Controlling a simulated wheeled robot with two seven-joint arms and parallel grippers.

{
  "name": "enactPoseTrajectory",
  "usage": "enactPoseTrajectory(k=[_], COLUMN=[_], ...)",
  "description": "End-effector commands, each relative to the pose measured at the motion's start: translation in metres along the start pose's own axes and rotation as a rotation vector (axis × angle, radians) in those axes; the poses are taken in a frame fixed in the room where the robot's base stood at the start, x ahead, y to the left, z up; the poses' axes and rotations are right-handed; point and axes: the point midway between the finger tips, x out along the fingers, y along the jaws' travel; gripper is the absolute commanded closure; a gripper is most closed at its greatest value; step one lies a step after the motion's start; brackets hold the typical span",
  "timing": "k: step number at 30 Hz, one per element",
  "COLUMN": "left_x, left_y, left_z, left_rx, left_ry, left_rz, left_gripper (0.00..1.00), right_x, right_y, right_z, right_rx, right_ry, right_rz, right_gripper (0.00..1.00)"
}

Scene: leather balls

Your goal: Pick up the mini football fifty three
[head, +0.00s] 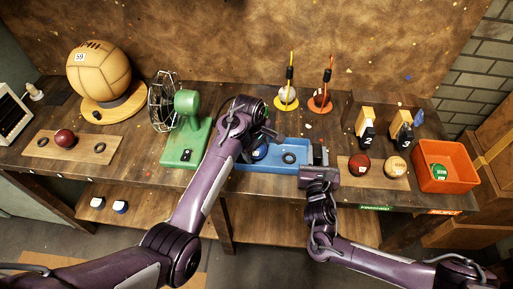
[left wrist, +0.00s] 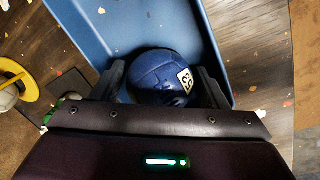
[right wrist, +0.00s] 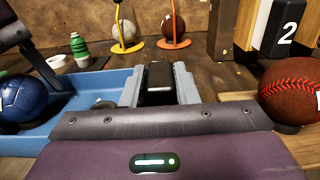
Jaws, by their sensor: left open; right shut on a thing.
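The mini football fifty three is a dark blue ball (left wrist: 160,78) with a white "53" label. It sits in a blue tray (head: 272,168) on the table. My left gripper (left wrist: 163,76) is above the tray, open, with one finger on each side of the ball. In the head view my left arm partly hides the ball (head: 260,152); it also shows at the left of the right wrist view (right wrist: 22,98). My right gripper (right wrist: 157,75) is shut on a black block (right wrist: 158,82) at the tray's right end; whether the block is part of the tray is unclear.
A green fan (head: 186,130) stands left of the tray. A red ball (head: 360,165) and a tan ball (head: 396,167) sit on a board to the right, beside an orange bin (head: 445,180). Balls on yellow (head: 286,104) and orange stands (head: 320,106) are behind.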

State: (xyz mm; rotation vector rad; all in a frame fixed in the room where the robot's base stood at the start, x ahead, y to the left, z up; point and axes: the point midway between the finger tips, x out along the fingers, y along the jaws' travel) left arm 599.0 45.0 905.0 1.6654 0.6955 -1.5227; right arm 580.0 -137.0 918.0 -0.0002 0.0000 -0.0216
Motion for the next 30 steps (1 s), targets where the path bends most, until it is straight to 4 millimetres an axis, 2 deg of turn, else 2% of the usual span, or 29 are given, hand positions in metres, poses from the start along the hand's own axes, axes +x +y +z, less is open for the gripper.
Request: enactPoseTrajectory(k=[4,9,12,20,23,30], left_x=[-0.001,-0.001,-0.001,-0.006,-0.019,-0.067], left_y=[0.000,0.000,0.000,0.002,0.004,0.013], left_z=[0.000,0.000,0.000,0.000,-0.001,0.000], left_rx=[0.000,0.000,0.000,0.000,0.000,0.001], left_ry=[0.000,0.000,0.001,0.001,0.002,0.002], left_rz=[0.000,0.000,0.001,0.002,0.005,0.005], left_gripper=[0.35,0.57,0.67,0.67,0.67,0.67], right_x=[0.000,0.000,0.000,0.000,0.000,0.000], right_y=[0.000,0.000,0.000,0.000,0.000,0.000], right_z=[0.000,0.000,0.000,0.000,0.000,0.000], right_rx=[-0.001,-0.001,-0.001,-0.001,-0.001,-0.001], right_ry=[0.000,0.000,0.000,0.000,0.000,0.000], right_rz=[-0.001,-0.001,-0.001,-0.001,-0.001,-0.001], right_gripper=[1.00,1.00,1.00,1.00,1.00,1.00])
